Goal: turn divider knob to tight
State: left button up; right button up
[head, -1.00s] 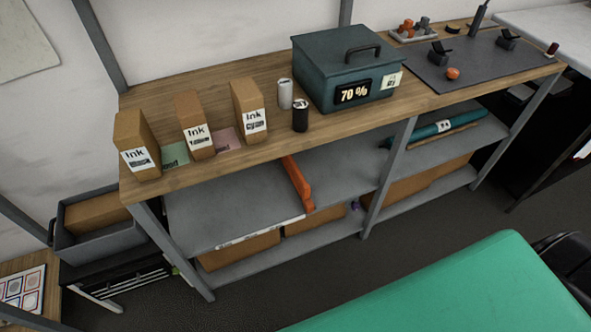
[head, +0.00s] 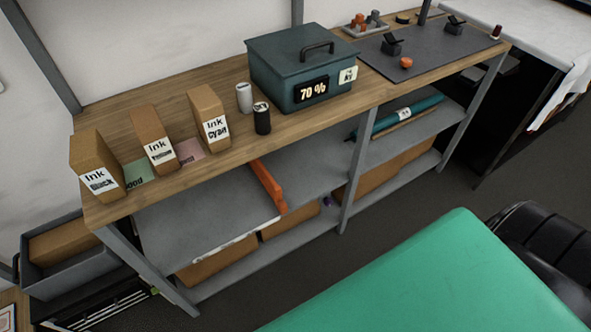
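No knob is clearly marked as a divider knob. A small purple thing (head: 327,202) shows below that shelf, too small to make out. A small round orange knob-like piece (head: 406,62) sits on the dark mat (head: 430,50) at the far end of the bench top. No "tight" marking can be read. Neither of my grippers is in view.
The wooden bench top (head: 190,90) holds ink boxes (head: 152,135), two cans (head: 262,118) and a teal box (head: 300,65) reading 70 %. A green-topped surface (head: 430,285) and a black seat (head: 540,240) stand at lower right. Dark floor lies between.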

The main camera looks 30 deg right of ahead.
aim_at(328, 202)
jog(key=z, duration=1.25)
